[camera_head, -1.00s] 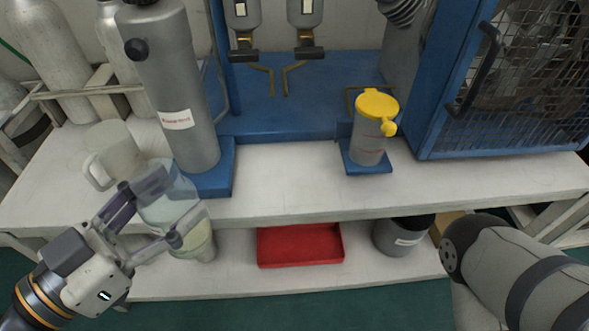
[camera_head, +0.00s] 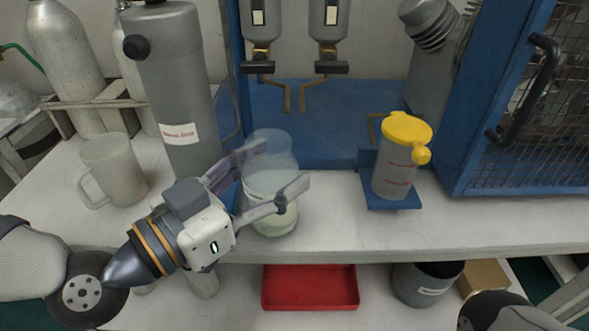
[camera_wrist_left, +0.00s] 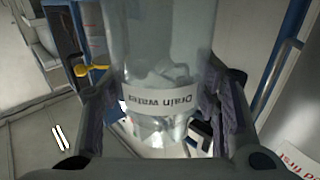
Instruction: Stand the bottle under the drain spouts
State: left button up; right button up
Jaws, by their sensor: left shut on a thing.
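My left gripper (camera_head: 262,178) is shut on a clear bottle (camera_head: 269,151) and holds it upright, at or just above the white bench in front of the blue panel. The bottle also shows between the fingers in the left wrist view (camera_wrist_left: 160,45), with a "Drain water" label that reads upside down there. Pale liquid shows low in the bottle. Two brass drain spouts (camera_head: 288,98) hang under two grey filter bowls (camera_head: 329,25), behind and slightly right of the bottle. Whether the bottle touches the bench is unclear. My right gripper is out of view.
A grey cylinder (camera_head: 178,85) stands left of the bottle, with a frosted mug (camera_head: 112,170) further left. A yellow-lidded jar (camera_head: 397,165) stands on a blue bracket at right. A red tray (camera_head: 310,288) and grey bucket (camera_head: 425,284) are below. The bench (camera_head: 330,220) between bottle and jar is clear.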

pick_arm(q)
jog(key=b+x, duration=0.1)
jog(key=x, duration=0.3)
jog(key=shift+w+d, duration=0.15)
jog(key=shift+d, duration=0.05)
jog(key=shift+f+b, duration=0.35)
jog(key=shift+f, duration=0.35)
jog(key=shift+f, duration=0.15)
jog(key=o, duration=1.2)
